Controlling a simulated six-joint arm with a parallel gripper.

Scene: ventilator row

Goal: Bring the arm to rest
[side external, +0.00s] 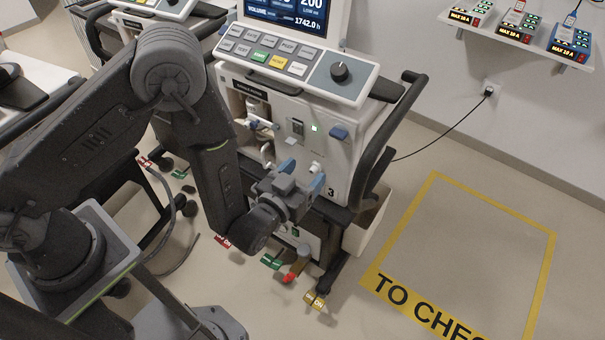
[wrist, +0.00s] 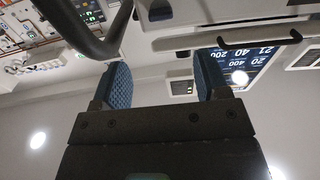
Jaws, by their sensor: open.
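Whether the fingers touch the ventilator cannot be told. My arm is bent, coming from the left and down past the ventilator's left side, and hides part of its front.
The ventilator has a dark side handle (side external: 385,135) and a control panel (side external: 295,60). A yellow floor square reading "TO CHE..." (side external: 545,265) is empty at right. A wall shelf (side external: 530,40) holds several power blocks. A black cable (side external: 445,135) runs from the wall socket.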

